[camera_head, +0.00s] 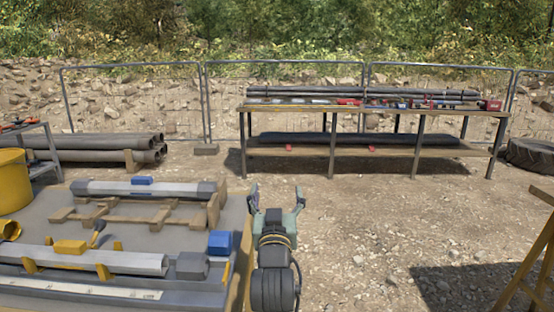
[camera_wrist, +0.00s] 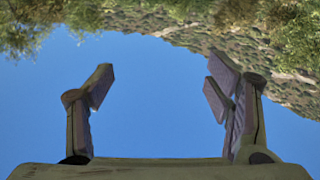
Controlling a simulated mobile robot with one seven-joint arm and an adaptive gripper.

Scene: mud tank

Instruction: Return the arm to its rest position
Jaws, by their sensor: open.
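My gripper (camera_head: 277,196) is at the lower middle of the head view, raised beside the right edge of the near workbench. Its two fingers are spread apart with nothing between them. In the wrist view the fingers (camera_wrist: 160,90) stand wide apart against blue sky, with trees and a rocky slope at the top. My arm runs down from the gripper to the bottom edge of the head view.
The near workbench (camera_head: 60,222) holds grey bars, wooden supports and a blue block (camera_head: 221,243). A long table (camera_head: 300,108) with pipes stands behind, before a mesh fence (camera_head: 130,100). A yellow drum (camera_head: 12,181) is at left. Gravel ground at right centre is clear.

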